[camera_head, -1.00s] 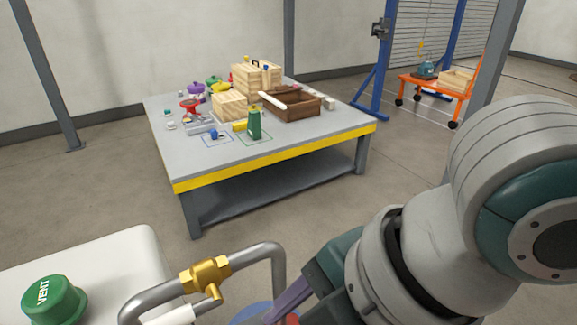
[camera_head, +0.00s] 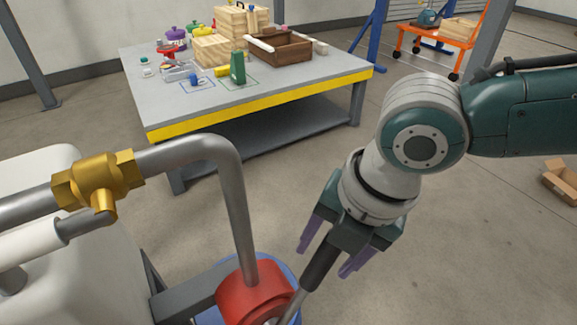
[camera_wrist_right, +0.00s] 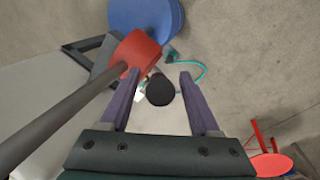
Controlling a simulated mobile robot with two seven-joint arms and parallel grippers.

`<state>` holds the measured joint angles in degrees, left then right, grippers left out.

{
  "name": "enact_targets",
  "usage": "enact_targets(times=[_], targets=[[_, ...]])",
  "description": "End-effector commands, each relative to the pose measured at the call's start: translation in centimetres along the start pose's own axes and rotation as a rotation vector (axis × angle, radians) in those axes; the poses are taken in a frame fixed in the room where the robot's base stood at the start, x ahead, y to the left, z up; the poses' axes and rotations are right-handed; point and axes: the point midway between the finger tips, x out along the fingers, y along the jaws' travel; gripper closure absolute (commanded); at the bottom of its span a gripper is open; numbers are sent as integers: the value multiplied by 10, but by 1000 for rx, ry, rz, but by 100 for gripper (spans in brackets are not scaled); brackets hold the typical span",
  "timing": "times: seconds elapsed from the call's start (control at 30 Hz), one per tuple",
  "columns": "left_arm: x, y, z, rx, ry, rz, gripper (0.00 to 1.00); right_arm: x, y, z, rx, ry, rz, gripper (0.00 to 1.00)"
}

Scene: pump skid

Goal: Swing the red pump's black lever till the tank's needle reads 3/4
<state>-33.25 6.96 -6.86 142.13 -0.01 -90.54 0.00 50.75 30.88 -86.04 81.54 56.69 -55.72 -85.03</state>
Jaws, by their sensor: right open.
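The red pump (camera_head: 250,298) is at the bottom of the head view, on a blue drum-like base. Its black lever (camera_head: 319,266) slants up to the right from it. My right gripper (camera_head: 324,262) is open, with its purple fingers on either side of the lever's black grip. In the right wrist view the red pump (camera_wrist_right: 137,50) is ahead, and the grip's end (camera_wrist_right: 160,90) shows between the open fingers (camera_wrist_right: 158,74), with gaps both sides. The white tank (camera_head: 70,255) is at the left. Its gauge and needle are not in view. My left gripper is not in view.
A grey pipe (camera_head: 235,210) with a brass valve (camera_head: 97,185) rises from the pump, left of my right gripper. A table (camera_head: 270,105) with crates and small items stands behind. A red disc (camera_wrist_right: 270,165) shows at the wrist view's lower right. Floor at right is mostly clear.

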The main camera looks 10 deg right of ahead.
Motion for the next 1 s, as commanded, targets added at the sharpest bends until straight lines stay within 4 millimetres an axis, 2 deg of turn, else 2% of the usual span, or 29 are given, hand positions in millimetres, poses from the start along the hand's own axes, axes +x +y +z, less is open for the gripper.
enact_targets(times=[0.03,0.13,0.47,1.0], targets=[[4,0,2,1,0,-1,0,9,0,0,1,1,0,37],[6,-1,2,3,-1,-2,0,17,0,0,2,0,0,37],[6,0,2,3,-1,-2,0,20,0,0,1,0,1,37],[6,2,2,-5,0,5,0,19,0,0,1,0,1,97]])
